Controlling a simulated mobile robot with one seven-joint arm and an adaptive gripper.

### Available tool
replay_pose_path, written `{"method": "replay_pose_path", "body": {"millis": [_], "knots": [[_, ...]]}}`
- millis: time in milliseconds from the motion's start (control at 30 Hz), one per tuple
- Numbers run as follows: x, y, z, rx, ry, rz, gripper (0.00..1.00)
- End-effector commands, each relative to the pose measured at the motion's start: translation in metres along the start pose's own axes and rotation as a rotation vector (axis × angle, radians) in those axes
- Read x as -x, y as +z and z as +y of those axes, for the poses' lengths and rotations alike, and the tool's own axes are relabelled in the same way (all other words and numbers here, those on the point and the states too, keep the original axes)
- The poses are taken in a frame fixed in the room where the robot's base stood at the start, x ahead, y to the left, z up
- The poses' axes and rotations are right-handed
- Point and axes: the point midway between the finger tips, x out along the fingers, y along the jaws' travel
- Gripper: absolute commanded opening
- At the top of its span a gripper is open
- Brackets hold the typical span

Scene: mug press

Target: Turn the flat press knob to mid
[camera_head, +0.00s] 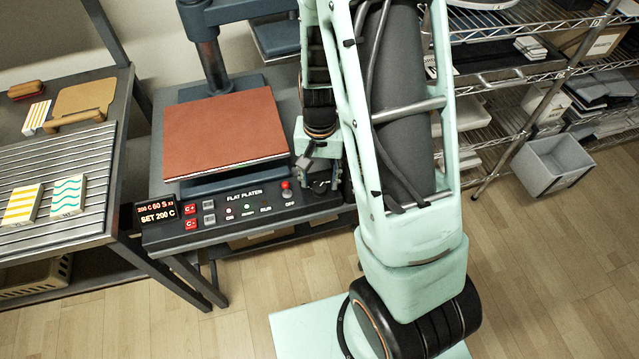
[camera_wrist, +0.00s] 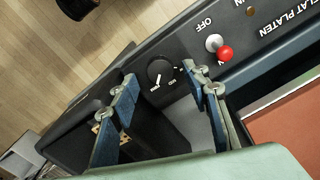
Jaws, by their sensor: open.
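The flat press is a dark machine with a brown-red platen (camera_head: 225,130) and a front panel (camera_head: 240,208) marked FLAT PLATEN. In the wrist view its black round knob (camera_wrist: 161,70) shows at the end of the panel, past the red-tipped OFF switch (camera_wrist: 222,52). White marks show at the knob's lower side, too small to read. My gripper (camera_wrist: 160,76) is open, with one blue finger to each side of the knob in the picture. I cannot tell whether the fingers touch it. In the head view my gripper (camera_head: 318,168) hangs over the panel's right end and largely hides the knob.
A display (camera_head: 160,213) reading SET 200 C stands at the panel's left, beside red buttons (camera_head: 190,208). A slatted table (camera_head: 75,165) with patterned tiles stands left. Wire shelves (camera_head: 520,60) and a grey bin (camera_head: 552,165) are right. The wooden floor in front is partly clear.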

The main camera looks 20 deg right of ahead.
Motion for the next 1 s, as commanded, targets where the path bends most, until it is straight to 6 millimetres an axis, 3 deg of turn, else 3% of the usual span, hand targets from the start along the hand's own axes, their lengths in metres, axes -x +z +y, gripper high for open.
{"method": "replay_pose_path", "body": {"millis": [200, 533, 900, 1000], "knots": [[-0.021, 0.000, 0.000, -0.002, 0.000, 0.000, 0.43], [-0.022, -0.001, 0.000, -0.001, 0.000, 0.001, 0.42], [-0.022, -0.001, 0.000, 0.000, 0.000, 0.001, 0.01], [-0.022, -0.001, 0.000, 0.001, 0.000, 0.001, 0.01]]}}
